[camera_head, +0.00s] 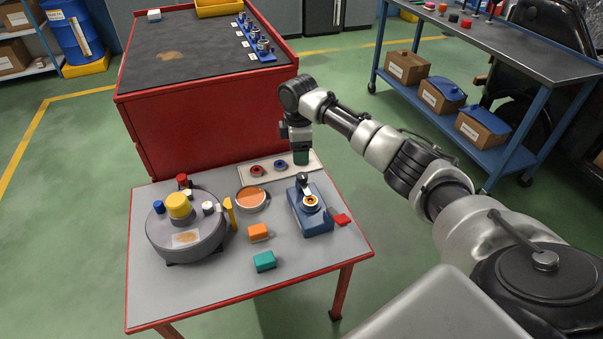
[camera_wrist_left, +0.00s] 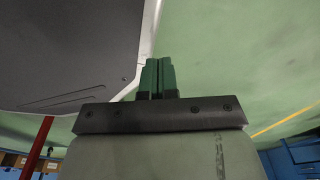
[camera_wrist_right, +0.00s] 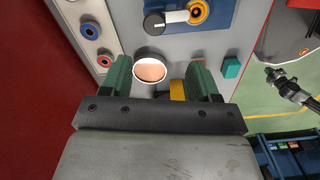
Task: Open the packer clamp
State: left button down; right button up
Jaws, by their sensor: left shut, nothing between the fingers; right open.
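The packer clamp looks to be the blue device (camera_head: 316,222) on the right part of the small grey table (camera_head: 200,292). It has a dark lever and an orange-ringed socket on top. In the right wrist view the blue clamp body (camera_wrist_right: 218,22) shows at the top, beyond my fingertips, with its black knob and silver arm. My right gripper (camera_head: 301,157) points down above the table's far edge, behind the clamp and apart from it. In the right wrist view the right gripper (camera_wrist_right: 158,75) is open and empty. My left gripper (camera_wrist_left: 157,76) is shut and empty, visible only in its wrist view.
A bowl (camera_head: 252,207) with orange contents, an orange block (camera_head: 259,232), a teal block (camera_head: 265,261) and a red block (camera_head: 342,219) surround the clamp. A round grey device (camera_head: 187,244) stands left. A ring tray (camera_head: 267,169) lies at the back, before a red cabinet (camera_head: 210,130).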

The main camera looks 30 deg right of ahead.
aim_at(302, 175)
jog(key=f, duration=0.3)
jog(key=f+b, duration=0.1)
jog(key=f, duration=0.2)
jog(key=d+f, duration=0.1)
jog(key=f, duration=0.2)
jog(key=shift+w+b, duration=0.25)
jog(key=shift+b, duration=0.1)
pick_arm(q)
jog(key=w, duration=0.1)
jog(key=w+r, duration=0.1)
jog(key=w, duration=0.1)
jog(key=w+d+r, duration=0.1)
jog(key=w, duration=0.1)
jog(key=shift+r, duration=0.25)
pick_arm(e)
jog(key=shift+f, duration=0.4)
